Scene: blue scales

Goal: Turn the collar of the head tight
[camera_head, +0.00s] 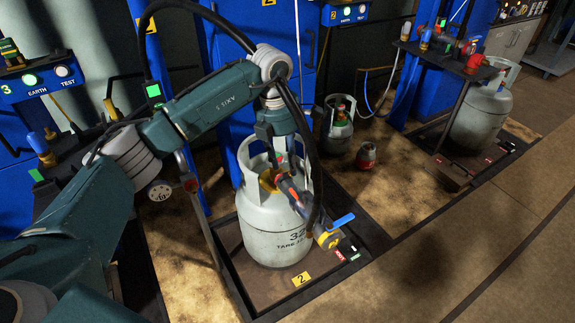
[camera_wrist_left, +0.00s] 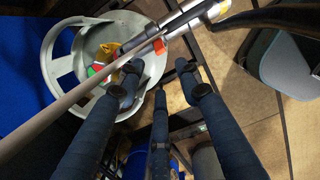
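The filling head (camera_head: 296,197), with orange and grey parts, a yellow end and a blue lever (camera_head: 340,220), slants across the front of a grey gas cylinder (camera_head: 270,225) marked 32. Its upper end meets the yellow valve area (camera_head: 267,181) inside the cylinder's guard ring; whether it is seated is unclear. My left gripper (camera_head: 277,150) is above this end, partly hidden by my wrist and a black hose. In the left wrist view its fingers (camera_wrist_left: 160,76) are spread, with nothing between them. The silver barrel (camera_wrist_left: 195,17) passes beyond the fingertips. My right gripper is not in view.
The cylinder stands on a dark-framed scale platform (camera_head: 356,240) with a yellow number 2 tag (camera_head: 301,278). A small red canister (camera_head: 366,156) and another cylinder (camera_head: 338,125) stand behind. A third cylinder (camera_head: 482,112) is on a scale at right. Open floor (camera_head: 480,250) lies front right.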

